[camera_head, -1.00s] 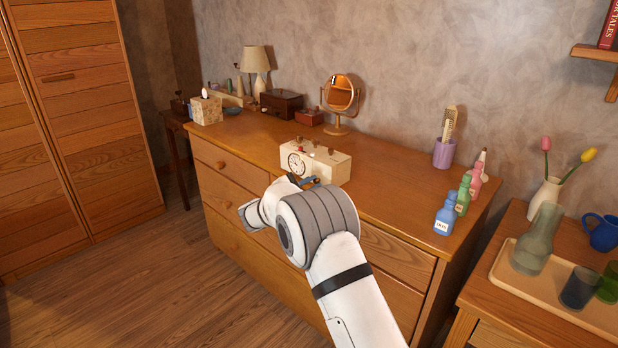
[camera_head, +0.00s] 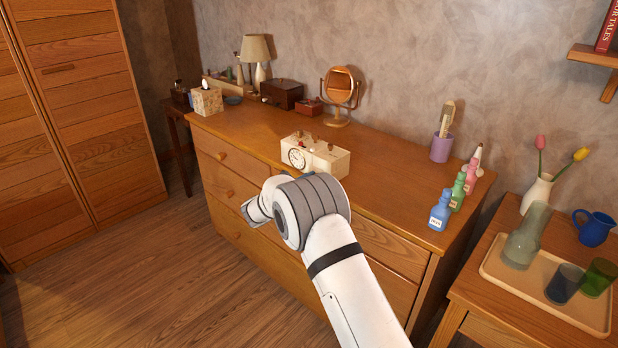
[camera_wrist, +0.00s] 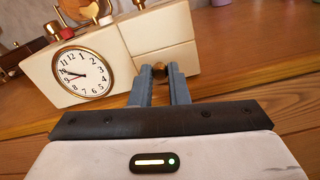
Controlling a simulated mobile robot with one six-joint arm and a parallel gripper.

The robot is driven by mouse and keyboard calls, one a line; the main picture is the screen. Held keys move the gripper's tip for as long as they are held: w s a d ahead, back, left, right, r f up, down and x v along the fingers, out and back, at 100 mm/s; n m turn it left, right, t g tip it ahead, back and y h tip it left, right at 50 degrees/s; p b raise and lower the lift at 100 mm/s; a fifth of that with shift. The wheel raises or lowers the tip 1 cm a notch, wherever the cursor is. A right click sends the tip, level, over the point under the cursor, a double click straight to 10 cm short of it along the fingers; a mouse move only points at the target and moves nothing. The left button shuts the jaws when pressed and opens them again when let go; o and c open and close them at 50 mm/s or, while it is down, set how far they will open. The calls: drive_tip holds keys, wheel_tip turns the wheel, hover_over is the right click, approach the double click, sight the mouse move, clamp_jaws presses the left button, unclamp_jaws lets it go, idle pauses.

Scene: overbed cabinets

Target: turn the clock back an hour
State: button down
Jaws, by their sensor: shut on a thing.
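The clock is a cream box (camera_head: 330,160) with a round white dial, standing near the dresser's front edge. In the wrist view the clock's dial (camera_wrist: 82,73) has a brass rim, and both dark hands point to the left side, around 9 and 10. Small red and brass parts sit on its top. My gripper (camera_wrist: 158,78) is at the front of the box, right of the dial, its blue-grey fingers shut on a small brass knob (camera_wrist: 160,70). In the head view my arm hides the fingers and knob.
The wooden dresser top (camera_head: 385,185) is clear right of the clock. A round mirror (camera_head: 340,86), tissue box (camera_head: 207,101) and lamp (camera_head: 255,48) stand behind and left. Blue, green and pink bottles (camera_head: 440,212) and a purple cup (camera_head: 441,149) stand at the right.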

drive_tip(key=shift+d, duration=0.15)
drive_tip(key=c, duration=1.4)
unclamp_jaws()
drive_tip(key=v, duration=0.8)
drive_tip(key=shift+w, duration=0.1)
